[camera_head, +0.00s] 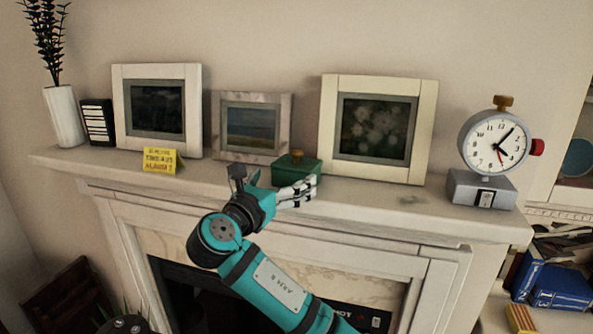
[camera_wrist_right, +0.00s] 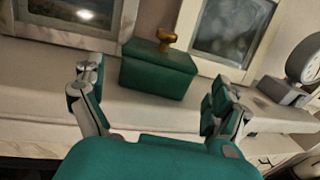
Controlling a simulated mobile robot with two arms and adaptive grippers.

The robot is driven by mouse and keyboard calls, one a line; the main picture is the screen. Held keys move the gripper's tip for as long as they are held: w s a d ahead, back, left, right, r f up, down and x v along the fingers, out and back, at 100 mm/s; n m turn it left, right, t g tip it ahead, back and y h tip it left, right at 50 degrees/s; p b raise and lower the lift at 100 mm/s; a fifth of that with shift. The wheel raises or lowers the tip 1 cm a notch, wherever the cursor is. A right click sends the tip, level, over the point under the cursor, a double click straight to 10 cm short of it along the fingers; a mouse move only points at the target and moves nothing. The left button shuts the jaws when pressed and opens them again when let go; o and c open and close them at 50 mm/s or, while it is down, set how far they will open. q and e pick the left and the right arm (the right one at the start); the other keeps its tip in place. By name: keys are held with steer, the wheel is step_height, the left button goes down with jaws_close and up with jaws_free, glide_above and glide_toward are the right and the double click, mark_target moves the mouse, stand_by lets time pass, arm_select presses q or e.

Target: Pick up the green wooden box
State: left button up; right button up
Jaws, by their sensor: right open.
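The green wooden box (camera_head: 297,169) stands upright on the white mantel shelf, in front of the gap between two framed pictures. It has a brass-coloured knob on its lid. In the right wrist view the box (camera_wrist_right: 158,74) lies beyond the fingertips, between the two fingers in the picture. My right gripper (camera_head: 301,190) is at the shelf's front edge, just in front of the box and hiding part of its lower front. Its fingers (camera_wrist_right: 155,100) are spread and empty. I cannot tell whether a finger touches the box. My left gripper is not in view.
Framed pictures (camera_head: 378,80) lean on the wall behind the box. A yellow sign (camera_head: 160,160) stands to its left. A clock (camera_head: 494,142) on a grey base stands at the right. A white vase (camera_head: 64,118) is far left. The shelf right of the box is mostly clear.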

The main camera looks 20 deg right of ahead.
mark_target(289, 173)
steer(key=p+x, duration=0.1)
steer(key=x, duration=0.1)
steer(key=p+x, duration=0.2)
steer(key=shift+w+d+r, duration=0.2)
steer(key=shift+w+d, duration=0.1)
steer(key=shift+w+d+f, duration=0.15)
steer(key=shift+w+d, duration=0.05)
steer(key=shift+w, duration=0.05)
steer(key=shift+a, duration=0.1)
steer(key=shift+c, duration=0.4)
steer(key=shift+c, duration=1.1)
steer(key=c, duration=0.6)
